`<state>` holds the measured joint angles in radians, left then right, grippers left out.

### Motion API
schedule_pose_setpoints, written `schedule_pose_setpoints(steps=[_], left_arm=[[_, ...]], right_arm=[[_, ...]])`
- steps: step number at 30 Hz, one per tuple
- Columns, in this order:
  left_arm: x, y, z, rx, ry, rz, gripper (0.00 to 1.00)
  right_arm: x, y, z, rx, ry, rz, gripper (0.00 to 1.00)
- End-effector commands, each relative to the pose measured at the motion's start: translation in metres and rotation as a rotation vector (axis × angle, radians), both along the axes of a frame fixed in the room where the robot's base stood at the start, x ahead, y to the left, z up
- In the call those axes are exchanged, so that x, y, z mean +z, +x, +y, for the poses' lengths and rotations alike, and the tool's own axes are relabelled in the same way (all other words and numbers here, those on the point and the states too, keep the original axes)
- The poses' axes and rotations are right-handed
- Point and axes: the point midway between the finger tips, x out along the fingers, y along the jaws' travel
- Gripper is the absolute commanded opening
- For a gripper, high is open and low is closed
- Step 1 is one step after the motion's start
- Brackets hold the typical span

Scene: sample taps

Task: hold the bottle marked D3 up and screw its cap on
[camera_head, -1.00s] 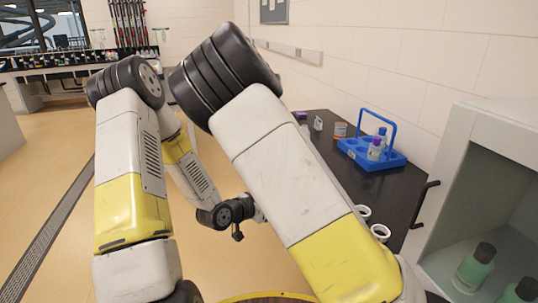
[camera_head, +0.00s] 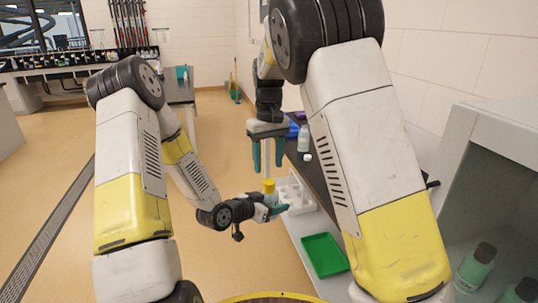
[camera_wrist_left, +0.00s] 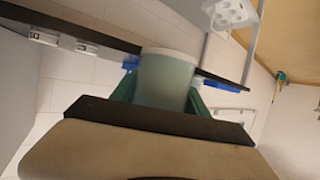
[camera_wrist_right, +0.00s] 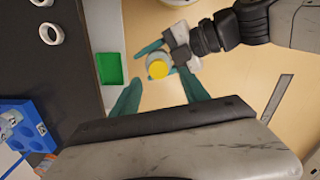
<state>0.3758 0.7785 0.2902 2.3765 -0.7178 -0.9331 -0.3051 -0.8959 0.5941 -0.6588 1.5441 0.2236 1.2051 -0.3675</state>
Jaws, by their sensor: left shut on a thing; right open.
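My left gripper (camera_head: 276,208) is shut on a bottle (camera_head: 269,199) with a yellow cap (camera_head: 269,186) on top, held upright off any surface. In the left wrist view the pale grey-green bottle (camera_wrist_left: 166,80) fills the space between the teal fingers; its cap does not show there. My right gripper (camera_head: 267,155) points down above the bottle, open and empty. In the right wrist view the yellow cap (camera_wrist_right: 158,69) lies beyond and between the open fingertips (camera_wrist_right: 158,92), apart from them. No D3 mark is readable, and I cannot tell how tightly the cap sits.
A white holed rack (camera_head: 296,196) stands just right of the bottle. A green tray (camera_head: 325,254) is nearer. A dark counter holds a pale bottle (camera_head: 304,139), and a blue carrier (camera_wrist_right: 22,128) shows in the right wrist view. Dark-capped green bottles (camera_head: 475,268) stand in a cabinet at right.

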Motion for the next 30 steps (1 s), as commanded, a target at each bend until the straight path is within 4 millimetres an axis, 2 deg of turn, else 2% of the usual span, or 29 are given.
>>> schedule_pose_setpoints(steps=[3, 6, 10, 23, 26, 30], left_arm=[[0.000, 0.000, 0.000, 0.000, 0.000, -0.001, 0.00], [0.000, 0.000, 0.000, 0.000, 0.000, -0.001, 0.00], [0.000, 0.000, 0.000, 0.000, 0.000, -0.001, 0.00], [0.000, 0.000, 0.000, 0.000, 0.000, -0.001, 0.00], [0.000, 0.000, 0.000, 0.000, 0.000, -0.001, 0.00], [0.000, 0.000, 0.000, 0.000, 0.000, -0.001, 0.00]], right_arm=[[0.009, 0.001, -0.001, 0.240, 0.010, -0.017, 0.53], [0.014, 0.002, -0.001, 0.391, 0.014, -0.028, 0.53], [0.018, 0.002, -0.001, 0.506, 0.015, -0.035, 0.53], [0.018, 0.002, -0.001, 0.545, 0.014, -0.037, 0.53], [0.012, 0.002, -0.001, 0.545, 0.014, -0.036, 0.53], [-0.007, 0.001, -0.001, 0.545, 0.011, -0.034, 0.53]])
